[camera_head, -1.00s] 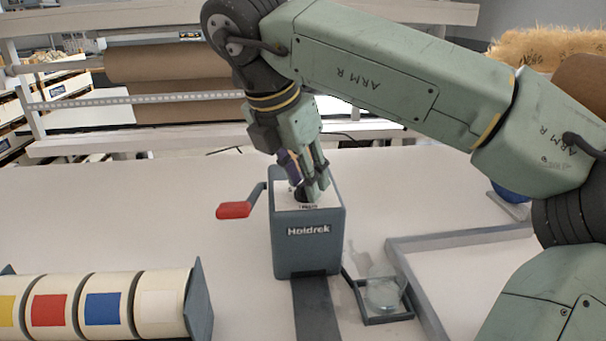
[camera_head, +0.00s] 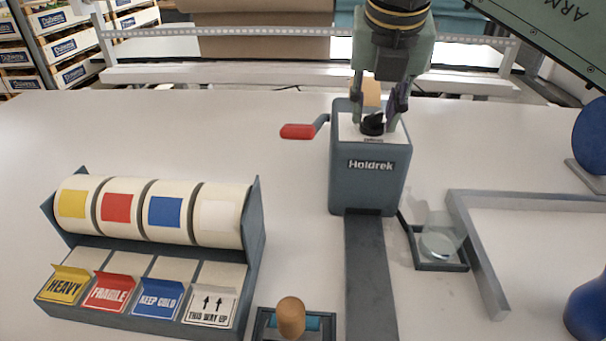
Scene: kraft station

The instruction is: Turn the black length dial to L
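The black length dial (camera_head: 373,125) sits on the pale top plate of the grey Holdrek dispenser (camera_head: 370,188). My gripper (camera_head: 376,122) points down from above, one finger on each side of the dial. The fingers look spread about the dial's width; whether they touch it is too small to tell. The letters around the dial, including L, cannot be read, and the dial's pointer setting cannot be made out. A tan piece shows behind the dial, between the fingers.
A red-handled crank (camera_head: 299,131) sticks out left of the dispenser. A label rack (camera_head: 258,225) stands front left, with a wooden-knobbed tool (camera_head: 291,316) beside it. A glass jar (camera_head: 437,243) in a small tray and a grey frame (camera_head: 480,260) are at right.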

